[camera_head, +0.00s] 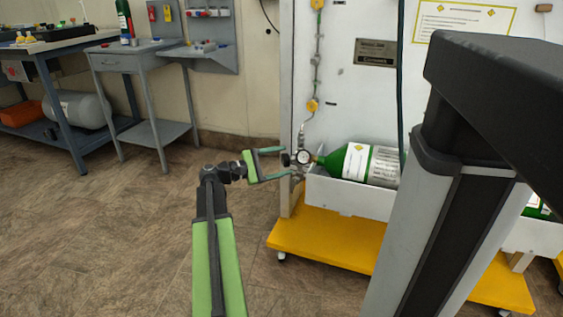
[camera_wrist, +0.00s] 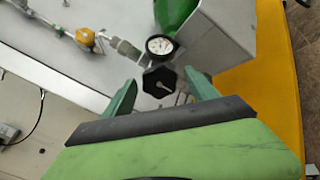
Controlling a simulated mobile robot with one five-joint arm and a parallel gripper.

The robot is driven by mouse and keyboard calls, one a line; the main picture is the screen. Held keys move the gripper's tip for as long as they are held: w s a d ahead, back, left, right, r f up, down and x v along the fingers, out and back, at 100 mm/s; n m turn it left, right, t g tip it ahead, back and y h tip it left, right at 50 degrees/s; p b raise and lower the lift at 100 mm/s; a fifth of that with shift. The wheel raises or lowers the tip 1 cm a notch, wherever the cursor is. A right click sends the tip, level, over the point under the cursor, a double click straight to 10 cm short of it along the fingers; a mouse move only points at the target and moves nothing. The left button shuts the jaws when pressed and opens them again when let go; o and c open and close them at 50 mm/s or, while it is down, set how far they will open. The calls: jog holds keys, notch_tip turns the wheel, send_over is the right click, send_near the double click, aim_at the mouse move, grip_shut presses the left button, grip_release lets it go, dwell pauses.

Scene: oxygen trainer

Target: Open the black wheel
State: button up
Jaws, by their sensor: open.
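The black wheel (camera_wrist: 159,82) is a dark knob with a pale pointer mark, below a round white gauge (camera_wrist: 160,45) in the wrist view. In the head view the wheel (camera_head: 286,160) is small, just left of the gauge (camera_head: 303,157). My gripper (camera_head: 284,161) is open, with its two green fingers reaching toward the wheel. In the wrist view the gripper (camera_wrist: 160,92) has one finger on each side of the wheel. I cannot tell whether either finger touches it. The green bottle (camera_head: 345,163) lies behind the gauge.
The bottle lies in a white tray (camera_head: 350,199) on a yellow wheeled base (camera_head: 330,240). A white panel with a pipe (camera_head: 315,60) stands behind. Grey tables (camera_head: 150,60) stand at left. Floor left of my arm is clear.

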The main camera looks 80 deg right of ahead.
jog(key=v, duration=1.7)
jog(key=shift+w, duration=0.15)
jog(key=shift+a, duration=0.15)
